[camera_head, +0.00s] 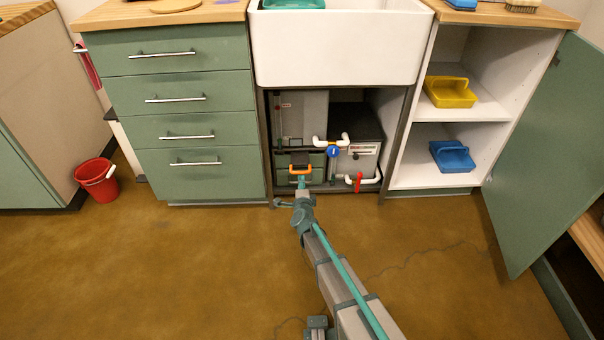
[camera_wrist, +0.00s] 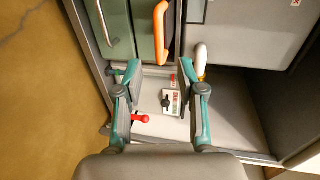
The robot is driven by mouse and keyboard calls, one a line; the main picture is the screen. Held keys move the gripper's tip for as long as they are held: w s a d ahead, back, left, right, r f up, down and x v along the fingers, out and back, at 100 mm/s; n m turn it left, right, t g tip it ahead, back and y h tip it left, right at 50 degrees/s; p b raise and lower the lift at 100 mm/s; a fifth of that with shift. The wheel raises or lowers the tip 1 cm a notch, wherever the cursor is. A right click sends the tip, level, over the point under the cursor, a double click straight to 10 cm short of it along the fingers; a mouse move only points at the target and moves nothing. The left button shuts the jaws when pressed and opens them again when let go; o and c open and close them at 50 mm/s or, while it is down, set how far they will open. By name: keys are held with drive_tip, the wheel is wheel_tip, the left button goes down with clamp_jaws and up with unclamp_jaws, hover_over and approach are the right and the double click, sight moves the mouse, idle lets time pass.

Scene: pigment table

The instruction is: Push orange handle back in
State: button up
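The orange handle (camera_head: 300,168) is on the front of a green-grey unit (camera_head: 316,159) low in the open bay under the sink. In the wrist view the orange handle (camera_wrist: 159,34) runs upright at the top, just beyond my fingertips. My gripper (camera_head: 302,184) reaches up to the bay and overlaps the area just below the handle in the head view. In the wrist view my gripper (camera_wrist: 165,78) is open, with a wide gap between its teal fingers and nothing held. I cannot tell whether any finger touches the handle, or how far the handle stands out.
A blue valve (camera_head: 333,152), white pipes (camera_head: 345,139) and a red lever (camera_head: 358,183) are right of the handle. The white sink (camera_head: 340,45) overhangs the bay. Green drawers (camera_head: 190,120) stand left; an open cupboard door (camera_head: 550,150) stands right.

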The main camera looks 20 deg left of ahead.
sight(301, 172)
drive_tip(key=b+x, duration=0.2)
drive_tip(key=x, duration=0.7)
drive_tip(key=shift+w+a+f, duration=0.1)
drive_tip(key=shift+w+f, duration=0.1)
drive_tip(key=shift+w, duration=0.15)
clamp_jaws()
